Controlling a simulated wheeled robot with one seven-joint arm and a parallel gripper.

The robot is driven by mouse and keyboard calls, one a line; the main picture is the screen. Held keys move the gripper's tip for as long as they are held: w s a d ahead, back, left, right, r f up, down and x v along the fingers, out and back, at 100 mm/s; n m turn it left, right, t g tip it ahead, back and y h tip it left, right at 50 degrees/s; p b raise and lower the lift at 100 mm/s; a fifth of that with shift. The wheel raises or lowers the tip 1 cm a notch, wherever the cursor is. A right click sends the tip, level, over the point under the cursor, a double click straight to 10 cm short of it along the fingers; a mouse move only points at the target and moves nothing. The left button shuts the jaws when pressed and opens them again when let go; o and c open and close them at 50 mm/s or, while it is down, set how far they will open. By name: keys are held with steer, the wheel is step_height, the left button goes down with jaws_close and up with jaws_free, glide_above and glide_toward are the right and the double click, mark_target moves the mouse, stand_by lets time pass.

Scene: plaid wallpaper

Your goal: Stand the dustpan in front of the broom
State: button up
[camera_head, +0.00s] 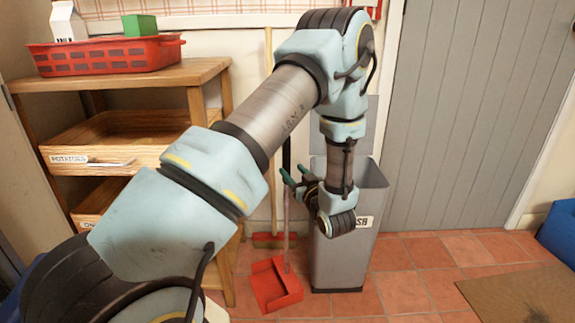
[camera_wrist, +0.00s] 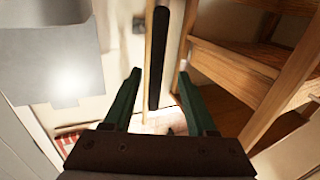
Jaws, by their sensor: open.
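The red dustpan (camera_head: 276,287) stands on the tiled floor, its long upright handle rising to a black grip. The broom has a red head (camera_head: 274,240) near the wall and a pale wooden stick (camera_head: 269,90). The dustpan is nearer to me than the broom head. My gripper (camera_head: 291,174) is open, its green fingers pointing left at the dustpan's handle. In the wrist view, the black grip (camera_wrist: 160,50) shows between the spread fingers (camera_wrist: 159,75), with the broom stick (camera_wrist: 149,45) beside it. I cannot tell whether the grip is within the fingers' reach.
A grey bin (camera_head: 350,250) stands close right of the dustpan, under my wrist. A wooden shelf unit (camera_head: 212,72) with drawers is on the left, bearing a red basket (camera_head: 105,58). A grey door (camera_head: 450,110) is at right.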

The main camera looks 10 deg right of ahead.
steer(key=v, duration=0.5)
steer(key=w+a+g+h, duration=0.1)
steer(key=w+a+g, duration=0.1)
steer(key=w, duration=0.1)
steer(key=w+a+r+g+h, duration=0.1)
steer(key=w+g, duration=0.1)
steer(key=shift+h, duration=0.3)
steer(key=s+a+r+m+g, duration=0.1)
steer(key=s+a+r+g, duration=0.2)
steer(key=s+a+g, duration=0.3)
steer(key=s+a+r+m+g+h, duration=0.1)
steer(key=s+a+g, duration=0.5)
steer(key=s+a, duration=0.7)
step_height(320, 180, up, 2)
steer(key=shift+a+r+m, duration=0.1)
steer(key=shift+a+m, duration=0.7)
steer(key=shift+a, duration=0.35)
step_height(320, 180, up, 29)
steer(key=p, duration=2.9)
